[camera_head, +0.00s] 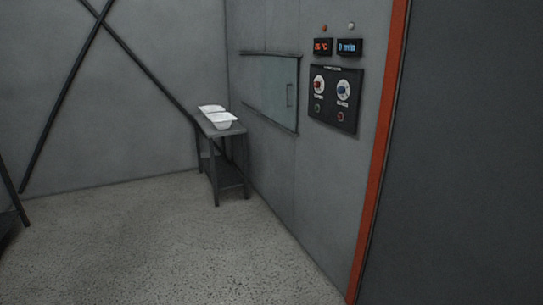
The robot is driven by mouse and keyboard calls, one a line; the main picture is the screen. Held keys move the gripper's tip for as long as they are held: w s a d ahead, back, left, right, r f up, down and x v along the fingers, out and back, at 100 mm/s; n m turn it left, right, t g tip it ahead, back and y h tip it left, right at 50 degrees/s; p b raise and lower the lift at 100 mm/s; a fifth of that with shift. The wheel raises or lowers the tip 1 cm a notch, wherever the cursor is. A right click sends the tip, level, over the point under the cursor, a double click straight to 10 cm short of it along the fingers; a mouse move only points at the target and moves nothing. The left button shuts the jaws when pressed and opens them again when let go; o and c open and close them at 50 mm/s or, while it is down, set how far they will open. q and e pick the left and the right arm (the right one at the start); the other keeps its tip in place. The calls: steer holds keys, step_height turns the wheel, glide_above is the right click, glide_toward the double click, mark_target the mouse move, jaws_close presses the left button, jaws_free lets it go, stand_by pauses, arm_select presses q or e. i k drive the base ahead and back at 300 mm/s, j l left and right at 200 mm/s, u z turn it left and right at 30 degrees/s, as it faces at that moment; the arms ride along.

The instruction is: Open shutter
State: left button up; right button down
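The shutter (270,90) is a grey-green, slightly glassy panel set in the grey wall, between an upper and a lower horizontal rail. It has a small vertical handle (290,95) near its right edge. The panel appears to cover its opening, so the shutter looks closed. Neither of my grippers shows in the head view.
A control panel (334,98) with red and blue knobs and two small displays is right of the shutter. An orange-edged dark surface (460,160) fills the right. The speckled floor is clear.

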mark_target(279, 74)
steer(key=i, duration=2.95)
